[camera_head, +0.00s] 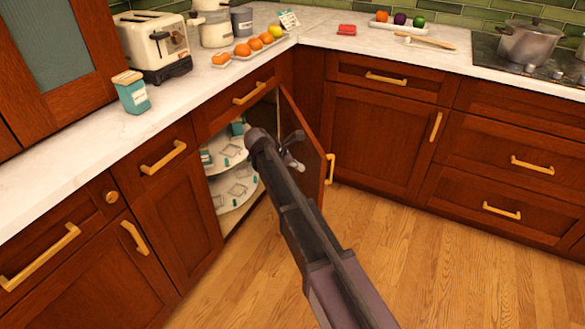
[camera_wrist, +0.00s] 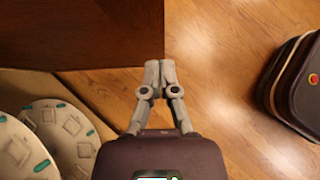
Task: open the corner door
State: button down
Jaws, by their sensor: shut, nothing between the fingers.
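The corner door (camera_head: 307,133) is dark reddish wood and stands swung outward from its cabinet, with a gold handle (camera_head: 330,168) at its free edge. In the wrist view the door (camera_wrist: 85,30) is a dark panel at the upper left. My gripper (camera_head: 294,151) is in front of the opening on the door's inner side, partly hidden by my arm. In the wrist view my gripper (camera_wrist: 160,65) has its fingers together and empty, at the door's edge. I cannot tell whether they touch it.
Inside the corner cabinet are two round white shelves (camera_head: 237,194) with teal items; they also show in the wrist view (camera_wrist: 20,150). Closed drawers and doors flank the opening. The wooden floor (camera_head: 400,260) is clear to the right. The counter (camera_head: 90,150) holds a toaster and fruit.

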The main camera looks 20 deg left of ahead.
aim_at(320, 170)
jog(key=w+d, duration=0.1)
jog(key=w+d+f, duration=0.1)
jog(key=d, duration=0.1)
jog(key=shift+f+b, duration=0.15)
jog(key=shift+b, duration=0.15)
jog(key=shift+w+d, duration=0.45)
jog(key=shift+d, duration=0.25)
jog(key=shift+d, duration=0.1)
